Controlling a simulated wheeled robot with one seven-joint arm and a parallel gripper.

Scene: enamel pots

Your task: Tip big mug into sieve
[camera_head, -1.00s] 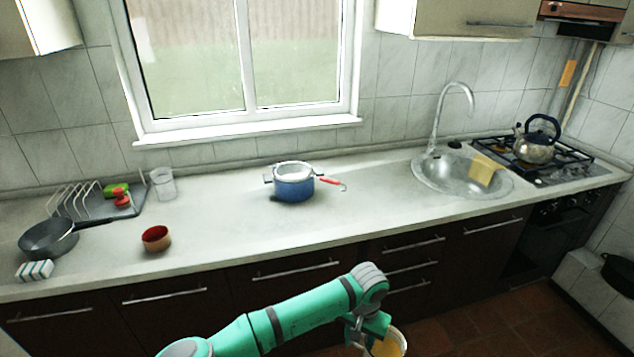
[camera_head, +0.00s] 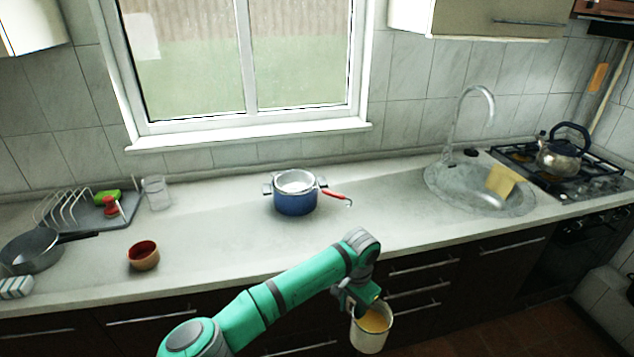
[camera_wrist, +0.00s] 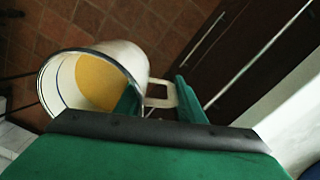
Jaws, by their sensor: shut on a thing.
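The big mug (camera_head: 369,338) is white enamel with a dark rim and holds something yellow-orange. My gripper (camera_head: 368,298) is shut on it and holds it in front of the counter, over the floor. In the wrist view the mug (camera_wrist: 128,62) shows its open mouth, and its handle lies by the fingers of my gripper (camera_wrist: 160,105). The sieve (camera_head: 296,181) is pale, with a red handle pointing right, and rests on top of a blue pot (camera_head: 296,203) on the counter. The inside of the pot is hidden by the sieve.
A red-brown bowl (camera_head: 144,261), a pan (camera_head: 32,252), a dish rack (camera_head: 72,213) and a clear glass (camera_head: 156,193) stand at the left. The sink (camera_head: 450,190) and the kettle (camera_head: 561,155) are at the right. The counter around the pot is clear.

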